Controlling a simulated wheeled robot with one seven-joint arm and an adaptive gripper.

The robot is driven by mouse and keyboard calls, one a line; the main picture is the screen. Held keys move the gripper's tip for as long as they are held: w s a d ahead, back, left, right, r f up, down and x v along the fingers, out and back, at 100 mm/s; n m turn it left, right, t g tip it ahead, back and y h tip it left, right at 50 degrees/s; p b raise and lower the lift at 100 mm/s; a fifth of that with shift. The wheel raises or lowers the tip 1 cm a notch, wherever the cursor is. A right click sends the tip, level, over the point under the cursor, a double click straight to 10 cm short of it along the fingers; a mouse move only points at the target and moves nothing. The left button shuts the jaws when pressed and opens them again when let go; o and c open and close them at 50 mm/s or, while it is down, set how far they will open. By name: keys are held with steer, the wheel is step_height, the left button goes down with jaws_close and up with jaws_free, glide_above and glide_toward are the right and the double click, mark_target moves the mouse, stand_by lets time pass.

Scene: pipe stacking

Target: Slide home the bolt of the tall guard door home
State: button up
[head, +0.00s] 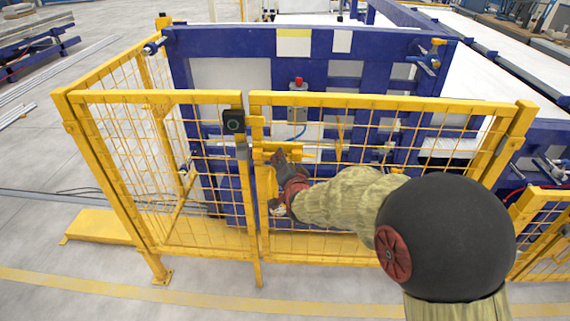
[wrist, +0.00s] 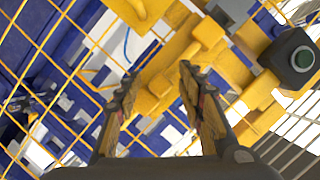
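The tall guard door (head: 380,101) is a yellow frame with wire mesh, standing beside the fixed yellow fence panel (head: 150,97). The yellow bolt (head: 285,147) sits on the door's left edge, near the post; it also shows in the wrist view (wrist: 180,48). My gripper (head: 273,181) is at the door's left edge, just below the bolt. In the wrist view my gripper (wrist: 158,74) has its two fingers spread apart, with yellow metal beyond and between them. I cannot tell whether the fingers touch the bolt. How far the bolt reaches is unclear.
A blue machine frame (head: 225,42) stands behind the fence. A yellow floor stripe (head: 180,298) crosses clear floor in front.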

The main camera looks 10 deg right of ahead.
steer(key=shift+c, duration=1.3)
steer(key=c, duration=0.7)
jaws_close()
